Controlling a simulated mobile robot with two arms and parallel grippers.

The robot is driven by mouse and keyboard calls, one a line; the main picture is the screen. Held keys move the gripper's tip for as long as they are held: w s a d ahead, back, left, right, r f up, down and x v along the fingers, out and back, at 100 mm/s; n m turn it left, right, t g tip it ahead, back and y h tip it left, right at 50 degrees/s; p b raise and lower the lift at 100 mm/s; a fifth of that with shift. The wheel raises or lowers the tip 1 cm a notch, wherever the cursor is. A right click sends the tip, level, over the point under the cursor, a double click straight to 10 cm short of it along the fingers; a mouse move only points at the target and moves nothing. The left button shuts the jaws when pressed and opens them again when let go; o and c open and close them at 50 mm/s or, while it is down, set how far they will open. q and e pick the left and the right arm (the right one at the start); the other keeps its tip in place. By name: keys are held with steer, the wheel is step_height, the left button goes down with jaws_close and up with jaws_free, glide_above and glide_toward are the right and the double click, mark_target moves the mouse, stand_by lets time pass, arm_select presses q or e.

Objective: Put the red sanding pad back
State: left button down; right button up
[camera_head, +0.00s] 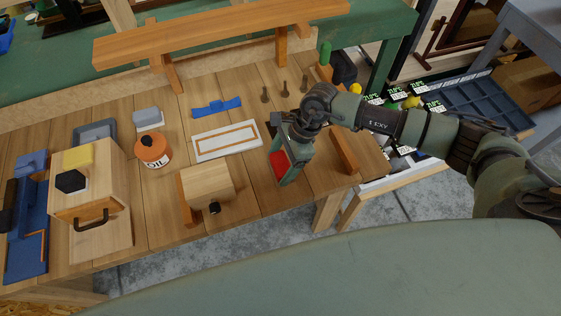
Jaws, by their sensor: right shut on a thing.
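The red sanding pad (278,165) is between the fingers of my right gripper (284,172), over the right part of the plank bench (150,215). The gripper is shut on it and points down, and it hides part of the pad. I cannot tell whether the pad touches the bench top. A white board with an orange outline (240,135) lies just left of the gripper. A wooden box with a drawer handle (118,195) stands at the left, with a yellow block (78,155) and a black block (70,181) on top. My left gripper is not in view.
A wooden block with a black knob (206,184) stands left of the gripper. An orange-and-white container (153,150), a blue tool (216,107), a grey block (147,119) and several short pegs (283,88) lie further back. A raised beam (220,32) spans the rear.

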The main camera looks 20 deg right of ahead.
steer(key=o, duration=1.2)
steer(key=shift+r+p, duration=0.15)
steer(key=shift+p, duration=0.15)
steer(key=shift+w+d+r, duration=0.1)
steer(key=shift+d+r, duration=0.05)
steer(key=shift+r, duration=0.05)
steer(key=shift+b+v, duration=2.25)
steer(key=shift+v, duration=3.5)
